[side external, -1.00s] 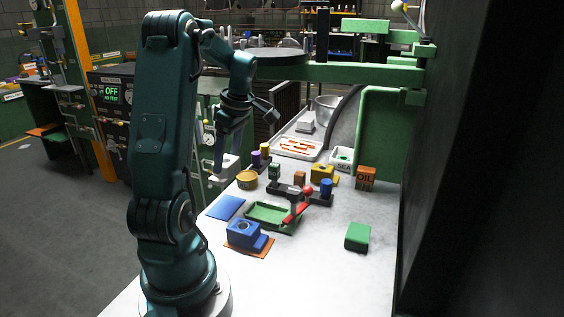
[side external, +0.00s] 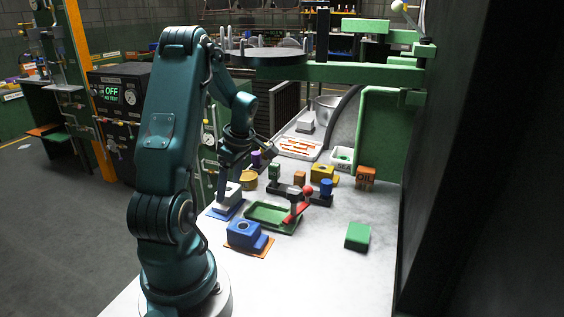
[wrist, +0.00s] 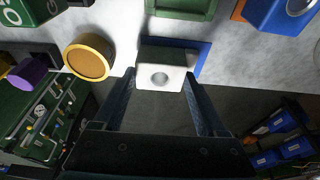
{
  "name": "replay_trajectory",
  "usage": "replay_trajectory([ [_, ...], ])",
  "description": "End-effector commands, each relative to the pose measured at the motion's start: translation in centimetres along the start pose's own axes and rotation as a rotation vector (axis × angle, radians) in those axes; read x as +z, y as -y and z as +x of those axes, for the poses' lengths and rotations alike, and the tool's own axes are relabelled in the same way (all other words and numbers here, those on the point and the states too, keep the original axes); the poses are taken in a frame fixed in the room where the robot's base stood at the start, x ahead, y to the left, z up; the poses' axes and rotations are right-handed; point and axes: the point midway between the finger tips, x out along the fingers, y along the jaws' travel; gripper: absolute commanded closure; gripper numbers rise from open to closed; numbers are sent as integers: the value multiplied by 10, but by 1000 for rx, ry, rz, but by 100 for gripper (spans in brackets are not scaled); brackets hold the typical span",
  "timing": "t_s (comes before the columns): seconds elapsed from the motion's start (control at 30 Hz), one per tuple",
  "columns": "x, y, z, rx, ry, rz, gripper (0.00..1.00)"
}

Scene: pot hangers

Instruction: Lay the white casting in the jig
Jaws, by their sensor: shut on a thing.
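My gripper (side external: 232,176) is shut on the white casting (side external: 231,192), a block with a round hole in its face. In the wrist view the casting (wrist: 162,73) sits between the two fingertips (wrist: 164,84). It is over the blue mat (side external: 222,212), which shows behind it in the wrist view (wrist: 203,47); I cannot tell whether it touches the mat. The green tray-like holder (side external: 260,222), with a red-handled clamp (side external: 295,211) at its right end, lies just right of the casting. I cannot tell for sure which piece is the jig.
A blue casting (side external: 243,235) sits on an orange mat (side external: 262,250) at the front. A green block (side external: 358,236) stands on the right. A yellow can (side external: 249,180), a purple cylinder (side external: 256,159) and an orange box (side external: 366,177) stand farther back. The table between the holder and green block is clear.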

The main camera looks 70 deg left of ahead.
Motion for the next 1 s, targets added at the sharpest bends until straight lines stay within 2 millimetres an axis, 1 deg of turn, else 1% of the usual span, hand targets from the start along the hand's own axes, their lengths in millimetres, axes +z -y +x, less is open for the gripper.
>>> replay_trajectory([
  [0.03,0,0,1,0,0,0,18],
  [0.07,0,0,1,0,0,0,6],
  [0.1,0,0,1,0,0,0,0],
  [0.33,0,0,0,0,0,0,0],
  [0.47,-1,-1,-9,4,-2,1,0],
  [0.57,-1,-2,-26,7,-3,0,0],
  [0.8,-1,-2,-77,7,-1,0,0],
  [0.9,-1,-1,-96,7,0,2,0],
  [1.0,-1,-1,-109,4,0,1,0],
])
